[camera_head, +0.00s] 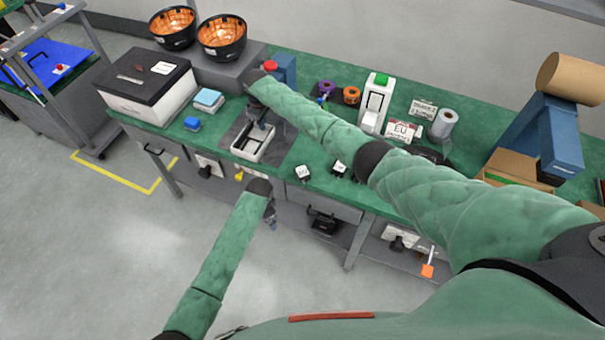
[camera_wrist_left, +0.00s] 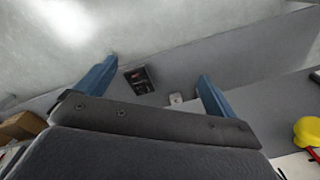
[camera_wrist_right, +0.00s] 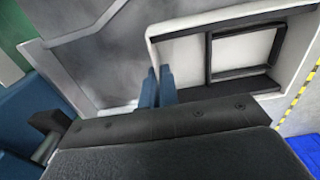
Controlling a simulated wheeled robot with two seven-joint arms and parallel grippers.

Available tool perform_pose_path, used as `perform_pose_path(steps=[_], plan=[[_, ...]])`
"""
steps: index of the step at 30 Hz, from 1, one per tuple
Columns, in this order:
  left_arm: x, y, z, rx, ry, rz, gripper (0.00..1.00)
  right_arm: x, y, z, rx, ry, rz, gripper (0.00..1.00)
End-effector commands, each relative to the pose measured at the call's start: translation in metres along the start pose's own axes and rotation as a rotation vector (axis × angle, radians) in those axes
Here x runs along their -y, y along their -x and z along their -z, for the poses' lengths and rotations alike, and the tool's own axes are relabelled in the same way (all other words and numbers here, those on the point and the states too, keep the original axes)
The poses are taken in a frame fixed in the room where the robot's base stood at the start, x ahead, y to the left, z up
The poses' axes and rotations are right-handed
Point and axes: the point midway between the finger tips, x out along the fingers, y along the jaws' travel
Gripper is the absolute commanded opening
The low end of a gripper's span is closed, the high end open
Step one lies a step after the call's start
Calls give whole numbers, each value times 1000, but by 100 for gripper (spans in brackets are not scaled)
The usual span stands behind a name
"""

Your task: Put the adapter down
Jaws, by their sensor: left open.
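My right gripper (camera_head: 262,128) is over the white-rimmed tray (camera_head: 240,153) on the green bench. The tray (camera_wrist_right: 219,24) shows there with a dark inner frame. My left gripper (camera_head: 272,217) hangs in front of the bench edge. Its fingers (camera_wrist_left: 155,85) are apart and empty in the left wrist view.
Two orange-lined bowls (camera_head: 221,38) are behind. The floor in front is clear.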

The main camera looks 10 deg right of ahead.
Motion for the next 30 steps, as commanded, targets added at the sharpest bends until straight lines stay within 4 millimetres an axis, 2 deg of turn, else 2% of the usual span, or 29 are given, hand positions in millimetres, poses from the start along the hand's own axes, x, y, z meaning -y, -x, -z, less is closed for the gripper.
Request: perform_pose_path(steps=[1, 6, 16, 18, 30], plan=[[7, 27, 13, 3, -44, 8, 94, 0, 0, 0, 0, 0, 0, 0], [12, 92, 38, 27, -165, 13, 94, 0, 0, 0, 0, 0, 0, 0], [11, 185, 64, 45, -323, 18, 94, 0, 0, 0, 0, 0, 0, 0], [10, 200, 70, 13, -331, 8, 94, 0, 0, 0, 0, 0, 0, 0], [10, 250, 101, -256, -253, -70, 94, 0, 0, 0, 0, 0, 0, 0]])
